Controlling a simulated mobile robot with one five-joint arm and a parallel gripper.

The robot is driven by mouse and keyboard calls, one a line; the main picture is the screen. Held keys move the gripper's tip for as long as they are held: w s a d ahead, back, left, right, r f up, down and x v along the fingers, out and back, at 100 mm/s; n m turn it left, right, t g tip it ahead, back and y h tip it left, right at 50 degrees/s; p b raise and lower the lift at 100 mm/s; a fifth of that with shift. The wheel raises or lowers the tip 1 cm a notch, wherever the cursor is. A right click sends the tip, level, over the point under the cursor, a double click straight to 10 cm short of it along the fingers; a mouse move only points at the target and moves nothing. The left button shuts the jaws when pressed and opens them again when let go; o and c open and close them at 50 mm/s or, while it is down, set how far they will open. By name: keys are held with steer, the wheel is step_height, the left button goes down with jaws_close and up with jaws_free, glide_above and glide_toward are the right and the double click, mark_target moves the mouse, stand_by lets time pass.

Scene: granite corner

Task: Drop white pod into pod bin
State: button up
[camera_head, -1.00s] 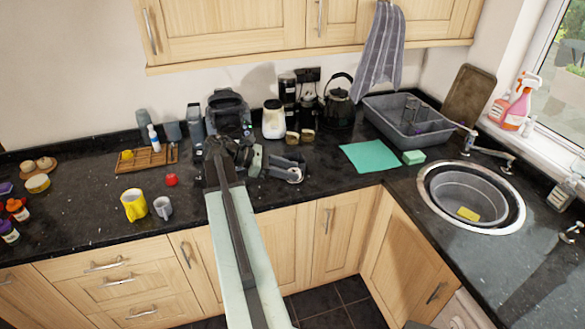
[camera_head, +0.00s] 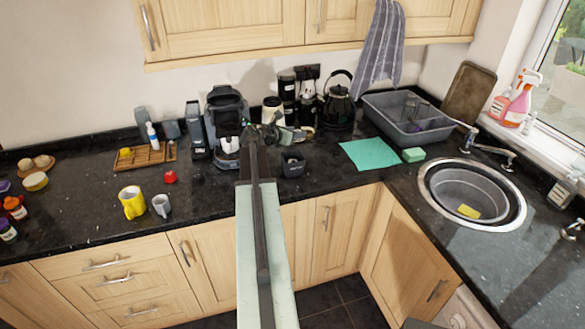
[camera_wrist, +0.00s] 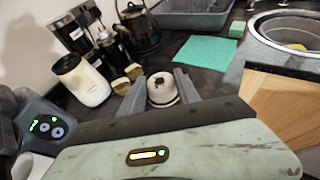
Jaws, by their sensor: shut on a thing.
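In the head view my gripper (camera_head: 297,134) is above the counter, in front of the coffee jars; the pod cannot be made out clearly there. A small dark open box, which looks like the pod bin (camera_head: 293,168), stands on the counter just nearer than my gripper. Something pale shows inside it. The bin cannot be seen in the wrist view.
A coffee machine (camera_head: 225,120) stands left of my gripper. A teal mat (camera_head: 369,153) lies to the right. A yellow mug (camera_head: 132,203) and grey mug (camera_head: 162,206) stand front left.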

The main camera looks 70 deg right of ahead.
step_height(320, 180, down, 4)
steer(key=b, duration=0.3)
steer(key=shift+f, duration=0.15)
steer(key=o, duration=1.4)
steer(key=shift+a, duration=0.1)
steer(key=p+v, duration=0.2)
steer(key=v, duration=0.5)
steer(key=shift+w+a+r+p, duration=0.2)
steer(key=shift+a+p, duration=0.05)
steer(key=shift+p, duration=0.1)
